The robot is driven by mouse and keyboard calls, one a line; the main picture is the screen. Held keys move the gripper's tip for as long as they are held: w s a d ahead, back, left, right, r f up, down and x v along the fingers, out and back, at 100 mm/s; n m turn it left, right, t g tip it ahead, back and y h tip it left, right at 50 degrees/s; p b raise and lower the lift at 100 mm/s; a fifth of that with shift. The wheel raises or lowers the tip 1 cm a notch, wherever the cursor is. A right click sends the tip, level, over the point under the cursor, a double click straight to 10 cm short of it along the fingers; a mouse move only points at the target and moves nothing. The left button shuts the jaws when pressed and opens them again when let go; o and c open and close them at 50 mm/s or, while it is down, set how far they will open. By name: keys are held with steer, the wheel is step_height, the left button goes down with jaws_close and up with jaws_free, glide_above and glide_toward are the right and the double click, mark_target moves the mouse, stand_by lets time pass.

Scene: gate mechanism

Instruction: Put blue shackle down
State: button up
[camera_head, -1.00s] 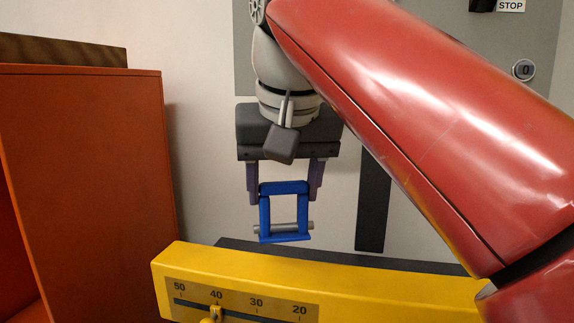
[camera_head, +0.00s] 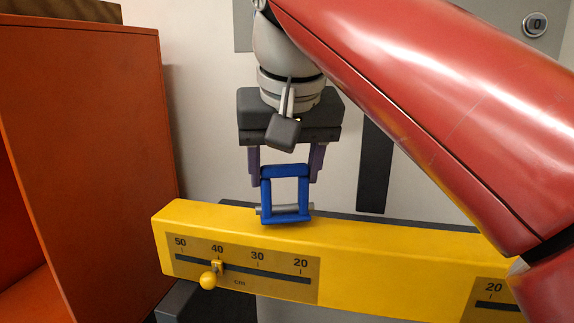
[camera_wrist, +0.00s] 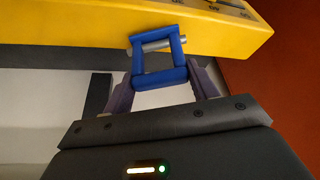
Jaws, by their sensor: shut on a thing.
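The blue shackle (camera_head: 286,172) is a square blue frame with a grey pin across its lower end. My gripper (camera_head: 285,172) is shut on its upper end, with a purple-grey finger on each side. The shackle hangs upright, and its lower end overlaps the top edge of the yellow beam in the head view. I cannot tell whether it touches the beam. In the wrist view the shackle (camera_wrist: 158,78) sits between the fingers, its pin end towards the yellow beam.
The yellow beam (camera_head: 390,251) spans the front and carries a centimetre scale with a yellow knob (camera_head: 208,281). An orange cabinet (camera_head: 90,130) stands at left. A dark vertical bar (camera_head: 374,165) is on the pale wall behind. My red arm link covers the right side.

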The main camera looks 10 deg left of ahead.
steer(key=shift+f+b, duration=0.45)
steer(key=shift+f, duration=0.15)
steer(key=o, duration=1.2)
steer(key=shift+o, duration=0.2)
